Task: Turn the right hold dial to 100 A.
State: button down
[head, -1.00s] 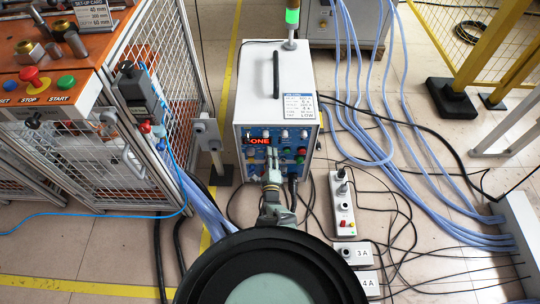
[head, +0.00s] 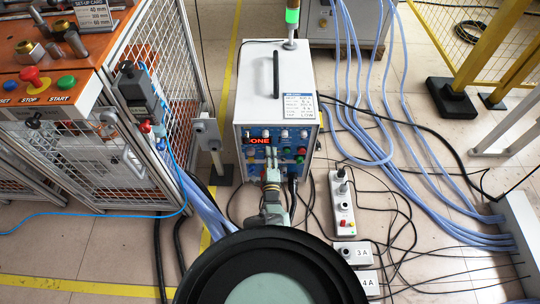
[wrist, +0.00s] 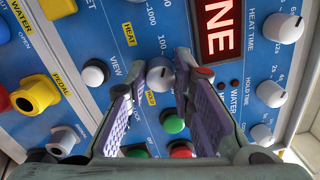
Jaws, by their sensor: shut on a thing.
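The white induction heater (head: 276,90) stands upright on the floor, its blue control panel facing me. My gripper (head: 273,158) is at the middle of that panel. In the wrist view its purple-padded fingers (wrist: 163,82) are shut on a small grey dial (wrist: 159,73), one finger on each side. A "100" mark and a yellow "HOLD" label are beside this dial. Its pointer is too small to read surely. In the head view the fingers cover the dial. The red display (wrist: 217,28) shows "NE" in the wrist view and "ONE" in the head view.
Heat time and hold time knobs (wrist: 271,93) lie to the right in the wrist view. A green button (wrist: 172,122), a white view button (wrist: 95,73) and a yellow pedal connector (wrist: 35,95) are close by. Cables and a fenced cell (head: 150,60) flank the heater.

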jog(key=shift+w+r+n, duration=0.1)
jog(key=shift+n, duration=0.5)
dwell(0.5)
jog(key=c, duration=1.7)
grip_release()
jog(key=shift+o, duration=0.2)
jog(key=shift+m, duration=0.3)
jog(key=m, duration=0.2)
jog(key=shift+d+m, duration=0.15)
jog(key=shift+m, duration=0.15)
